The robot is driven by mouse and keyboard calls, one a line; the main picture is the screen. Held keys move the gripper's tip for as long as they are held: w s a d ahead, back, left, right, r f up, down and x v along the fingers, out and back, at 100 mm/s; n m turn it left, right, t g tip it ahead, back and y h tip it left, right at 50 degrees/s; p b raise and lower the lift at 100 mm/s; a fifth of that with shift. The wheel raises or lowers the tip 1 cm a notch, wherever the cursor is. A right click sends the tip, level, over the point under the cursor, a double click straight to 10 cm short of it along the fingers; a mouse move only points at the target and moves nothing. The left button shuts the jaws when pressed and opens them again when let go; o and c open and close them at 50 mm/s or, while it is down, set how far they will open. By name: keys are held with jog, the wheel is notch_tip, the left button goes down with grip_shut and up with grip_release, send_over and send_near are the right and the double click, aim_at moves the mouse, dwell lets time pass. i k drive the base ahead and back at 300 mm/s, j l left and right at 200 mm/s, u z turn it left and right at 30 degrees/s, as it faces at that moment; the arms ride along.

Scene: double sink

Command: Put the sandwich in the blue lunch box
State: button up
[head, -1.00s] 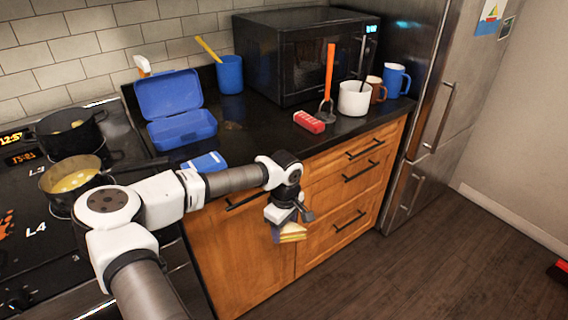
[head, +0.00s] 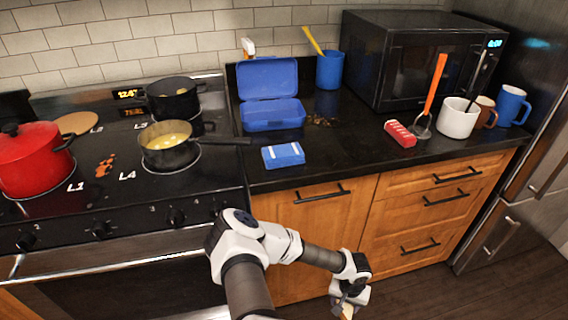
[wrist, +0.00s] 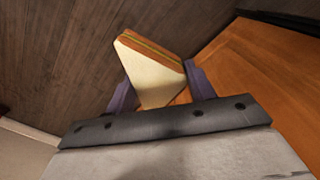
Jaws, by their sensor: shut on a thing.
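The sandwich (wrist: 150,72) is a triangular wedge with a brown crust and a green and yellow filling line. My gripper (wrist: 160,88) is shut on it, one purple finger on each side. In the head view my gripper (head: 346,303) hangs low in front of the wooden drawers, and only a bit of the sandwich (head: 347,312) shows at the bottom edge. The blue lunch box (head: 272,117) stands on the black counter against the wall with its lid raised. It is well above and to the left of my gripper.
A blue and white pack (head: 283,155) lies in front of the lunch box. A blue cup (head: 329,71), microwave (head: 420,60), red item (head: 400,134), masher (head: 431,100) and white pot (head: 457,118) are to the right. A pan (head: 170,146) handle reaches toward the lunch box.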

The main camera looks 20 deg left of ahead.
aim_at(272, 115)
jog(key=i+l, duration=0.1)
jog(key=l, duration=0.2)
jog(key=i+l, duration=0.1)
jog(key=l, duration=0.15)
jog(key=i+l, duration=0.15)
jog(key=l, duration=0.15)
jog(key=i+l+u, duration=0.1)
jog(key=l, duration=0.3)
jog(key=i+l+u, duration=0.15)
jog(key=l, duration=0.2)
jog(key=u, duration=1.1)
